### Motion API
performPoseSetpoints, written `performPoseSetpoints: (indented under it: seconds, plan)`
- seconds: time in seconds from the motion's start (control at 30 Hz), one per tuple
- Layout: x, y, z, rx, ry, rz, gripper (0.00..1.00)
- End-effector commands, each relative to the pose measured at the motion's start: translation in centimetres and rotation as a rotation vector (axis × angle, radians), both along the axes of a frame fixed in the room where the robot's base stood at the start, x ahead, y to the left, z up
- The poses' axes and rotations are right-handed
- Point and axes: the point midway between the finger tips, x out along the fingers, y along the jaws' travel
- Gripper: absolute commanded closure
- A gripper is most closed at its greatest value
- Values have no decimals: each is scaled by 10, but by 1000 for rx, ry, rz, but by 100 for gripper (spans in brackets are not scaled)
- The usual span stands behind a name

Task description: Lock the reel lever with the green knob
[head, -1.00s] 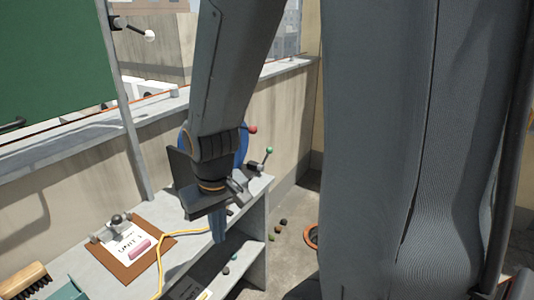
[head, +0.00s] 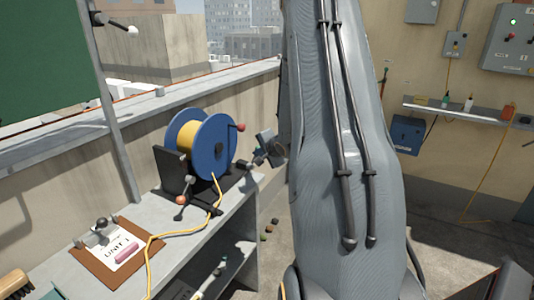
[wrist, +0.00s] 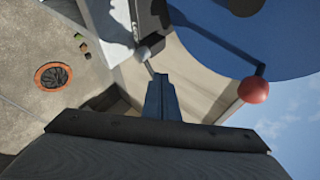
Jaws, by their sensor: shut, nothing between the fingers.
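A reel with blue flanges (head: 222,150) and yellow cord stands on the grey bench; its blue flange also shows in the wrist view (wrist: 225,35). A crank with a red knob (head: 240,127) sticks out from it, also in the wrist view (wrist: 254,89). My gripper (head: 262,153) is just right of the reel's base; its shut fingers point away in the wrist view (wrist: 159,82), with nothing between them. A thin grey lever rod (wrist: 149,68) shows just beyond the fingertips. The green knob does not show; my gripper probably hides it.
A second lever with an orange-red knob (head: 180,200) is at the reel's near side. A clipboard (head: 100,262) and yellow cord (head: 153,240) lie on the bench. A low wall (head: 60,170) runs behind it.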

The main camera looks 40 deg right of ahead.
Motion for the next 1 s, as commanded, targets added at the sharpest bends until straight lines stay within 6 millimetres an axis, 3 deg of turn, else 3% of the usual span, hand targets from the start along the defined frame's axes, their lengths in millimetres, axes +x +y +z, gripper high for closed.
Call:
performPoseSetpoints:
  seconds: [0.03, 0.1, 0.3, 0.57, 0.87, 1.0]
  plan:
    - [-2, -28, -12, 84, -60, -49, 100]
    - [-4, -55, -19, 213, -149, -97, 100]
    - [-23, -104, -35, 516, -317, -163, 100]
    - [-34, -118, -40, 655, -374, -176, 100]
    - [-33, -118, -40, 654, -374, -176, 100]
    - [-24, -117, -43, 655, -372, -176, 100]
